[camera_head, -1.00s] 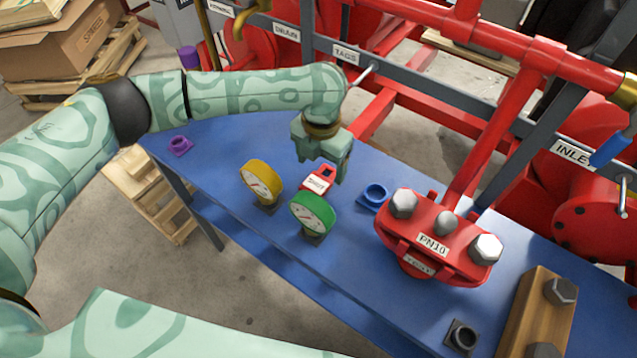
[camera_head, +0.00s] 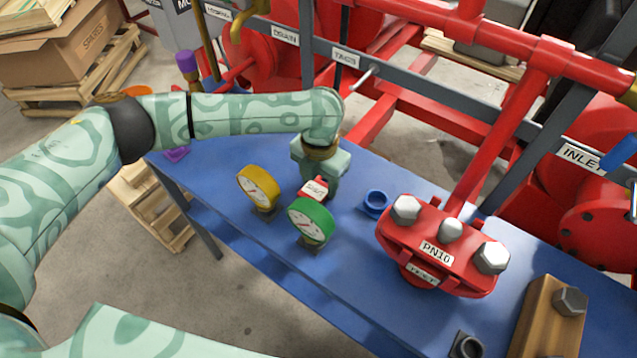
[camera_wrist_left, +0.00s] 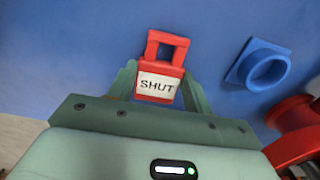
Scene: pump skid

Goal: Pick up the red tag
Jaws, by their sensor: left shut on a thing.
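The red tag (camera_head: 314,187) has a white label and lies between the jaws of my left gripper (camera_head: 320,190) over the blue bench. In the left wrist view the red tag (camera_wrist_left: 167,52) shows its square loop pointing away and its label reading "SHUT". The two fingers of my left gripper (camera_wrist_left: 158,88) close on its sides. In the head view the gripper and the green gauge partly hide the tag. I cannot tell whether the tag still touches the bench. My right gripper is not in view.
A yellow gauge (camera_head: 258,187) and a green gauge (camera_head: 311,221) stand close in front of the tag. A blue ring socket (camera_head: 375,202) and a red PN10 flange block (camera_head: 437,256) are to the right. The grey rail with a TAGS label (camera_head: 345,57) and a peg runs behind.

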